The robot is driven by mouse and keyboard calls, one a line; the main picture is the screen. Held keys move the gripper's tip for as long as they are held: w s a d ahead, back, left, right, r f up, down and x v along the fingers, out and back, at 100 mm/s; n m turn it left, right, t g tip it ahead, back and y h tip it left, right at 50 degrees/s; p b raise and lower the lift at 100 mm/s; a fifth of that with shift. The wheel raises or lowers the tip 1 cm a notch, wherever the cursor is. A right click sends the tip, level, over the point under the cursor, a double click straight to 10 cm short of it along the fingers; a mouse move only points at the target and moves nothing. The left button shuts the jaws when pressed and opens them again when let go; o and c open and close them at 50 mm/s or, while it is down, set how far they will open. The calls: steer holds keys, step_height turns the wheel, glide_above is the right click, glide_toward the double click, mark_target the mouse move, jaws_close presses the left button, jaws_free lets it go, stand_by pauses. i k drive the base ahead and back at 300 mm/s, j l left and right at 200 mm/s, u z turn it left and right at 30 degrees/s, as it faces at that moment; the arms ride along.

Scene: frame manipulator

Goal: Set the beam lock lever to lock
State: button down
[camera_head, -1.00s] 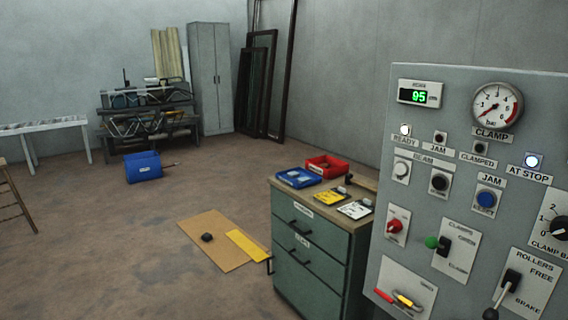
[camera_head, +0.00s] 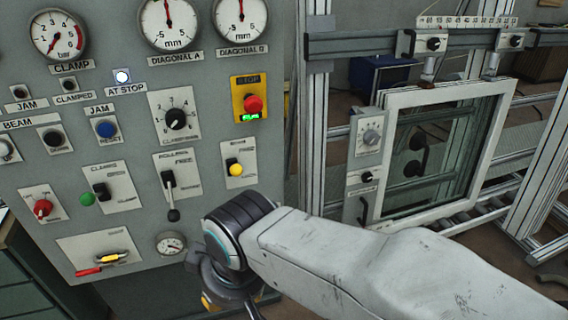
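A lever with a yellow knob (camera_head: 236,169) stands on a white plate at the right of the grey control panel; its label is too small to read. A roller lever with a black handle (camera_head: 170,190) hangs down left of it, and a clamp lever with a green knob (camera_head: 88,199) is further left. A small plate with a dark knob (camera_head: 367,177) sits on the machine frame at right. I cannot tell which of these is the beam lock lever. My gripper (camera_head: 228,300) is low in front of the panel, mostly hidden behind my wrist; its fingers are unclear.
The grey panel (camera_head: 110,235) also carries gauges, a red stop button (camera_head: 253,103) on yellow and a blue button (camera_head: 106,129). A white window frame (camera_head: 445,95) stands in the metal machine at right. My arm crosses the lower right foreground.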

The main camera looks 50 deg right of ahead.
mark_target(235, 169)
steer(key=z, duration=0.8)
